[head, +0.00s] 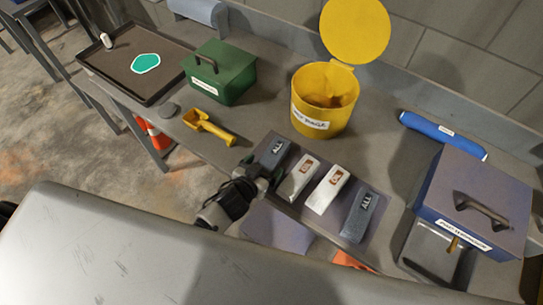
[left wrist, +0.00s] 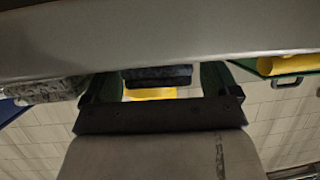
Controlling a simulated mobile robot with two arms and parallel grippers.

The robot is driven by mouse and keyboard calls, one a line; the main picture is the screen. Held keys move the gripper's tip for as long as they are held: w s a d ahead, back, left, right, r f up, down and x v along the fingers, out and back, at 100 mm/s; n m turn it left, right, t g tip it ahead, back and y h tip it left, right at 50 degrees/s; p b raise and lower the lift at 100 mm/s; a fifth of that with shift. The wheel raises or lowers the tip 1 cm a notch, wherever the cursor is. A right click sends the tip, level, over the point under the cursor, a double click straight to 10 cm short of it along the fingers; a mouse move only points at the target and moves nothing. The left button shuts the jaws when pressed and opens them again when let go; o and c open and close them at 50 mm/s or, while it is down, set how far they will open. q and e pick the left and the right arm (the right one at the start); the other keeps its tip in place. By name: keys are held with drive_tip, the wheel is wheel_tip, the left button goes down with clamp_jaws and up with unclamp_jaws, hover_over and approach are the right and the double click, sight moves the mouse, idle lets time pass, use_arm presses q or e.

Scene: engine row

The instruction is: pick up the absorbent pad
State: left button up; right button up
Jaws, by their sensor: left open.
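Several block-shaped absorbent pads lie in a row on a dark mat at the bench's front. A dark grey pad marked ALL (head: 271,152) is at the left end. Two white pads (head: 299,177) (head: 327,188) with brown labels lie in the middle. A lighter grey pad marked ALL (head: 359,214) is at the right end. My left gripper (head: 262,172) is open at the near end of the dark grey pad. In the left wrist view, a dark block (left wrist: 157,76) shows between the open green-sided fingers (left wrist: 158,90). Contact cannot be told.
A yellow bin (head: 322,117) with its lid raised stands behind the pads. A yellow scoop (head: 208,127), green box (head: 220,82) and black tray (head: 135,85) are left. A blue-grey box (head: 475,200) and blue roll (head: 443,135) are right.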

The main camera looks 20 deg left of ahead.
use_arm(q)
drive_tip(key=shift+w+d+f, duration=0.1)
drive_tip(key=shift+w, duration=0.1)
drive_tip(key=c, duration=1)
drive_tip(key=shift+r, duration=0.6)
wheel_tip(320, 180, up, 2)
drive_tip(key=shift+r, duration=0.2)
drive_tip(key=s+d+r+b, duration=0.2)
drive_tip(key=s+d+r, duration=0.6)
drive_tip(key=s, duration=0.1)
drive_tip(key=a+r+n+y, duration=0.3)
drive_tip(key=a+r, duration=0.5)
drive_tip(key=a, duration=0.6)
drive_tip(key=shift+w+r+t+b, duration=0.2)
drive_tip(key=shift+t+b, duration=0.1)
